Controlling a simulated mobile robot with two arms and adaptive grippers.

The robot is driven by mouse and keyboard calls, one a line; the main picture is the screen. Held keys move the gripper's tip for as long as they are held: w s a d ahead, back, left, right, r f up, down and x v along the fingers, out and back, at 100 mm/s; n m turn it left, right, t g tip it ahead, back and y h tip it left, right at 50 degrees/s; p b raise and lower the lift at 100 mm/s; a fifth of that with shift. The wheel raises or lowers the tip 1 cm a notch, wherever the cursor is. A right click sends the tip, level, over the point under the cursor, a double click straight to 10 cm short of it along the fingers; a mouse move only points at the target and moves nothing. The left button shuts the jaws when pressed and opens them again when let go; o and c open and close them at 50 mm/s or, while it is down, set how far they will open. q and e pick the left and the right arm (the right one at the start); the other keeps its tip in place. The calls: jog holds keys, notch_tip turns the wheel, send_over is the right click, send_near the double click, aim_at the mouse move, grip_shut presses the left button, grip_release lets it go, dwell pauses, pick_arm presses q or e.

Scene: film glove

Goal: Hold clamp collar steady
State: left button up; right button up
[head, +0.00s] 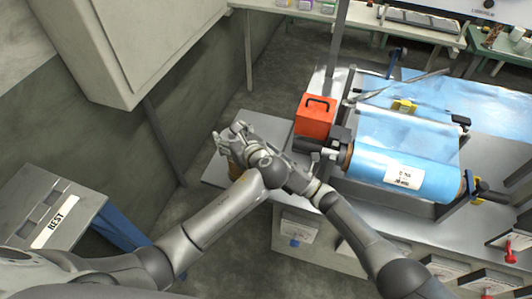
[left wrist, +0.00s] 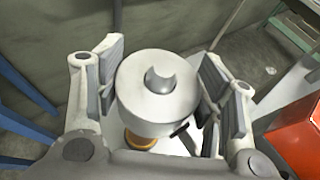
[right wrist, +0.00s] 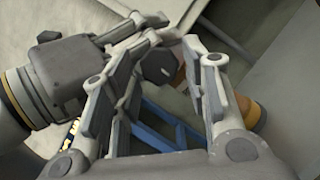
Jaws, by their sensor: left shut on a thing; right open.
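The clamp collar (left wrist: 140,90) is a thick pale-grey disc with a rounded metal centre. In the left wrist view it sits between the finger pads of my left gripper (left wrist: 160,95), which is shut on it. A small dark knob (left wrist: 180,130) juts from its lower side. In the head view my left gripper (head: 232,140) is above the small bench, left of the red box. My right gripper (right wrist: 155,85) is open close beside the left one. A dark faceted knob (right wrist: 155,67) shows between its fingers in the right wrist view, apparently not gripped. The collar itself is mostly hidden there.
A red box (head: 314,118) with a black handle stands right of my grippers. Beyond it is a blue film roll (head: 385,172) on a metal table. A bench marked REST (head: 75,195) is at left. A beige cabinet (head: 130,45) hangs at upper left.

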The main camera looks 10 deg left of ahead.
jog(key=shift+w+a+r, duration=0.1)
jog(key=shift+a, duration=0.15)
jog(key=c, duration=0.7)
jog(key=shift+m+t+h, duration=0.5)
jog(key=shift+m+h, duration=0.2)
jog(key=shift+m, duration=1.2)
jog(key=shift+c, duration=0.2)
jog(key=o, duration=0.7)
jog(key=shift+o, duration=0.2)
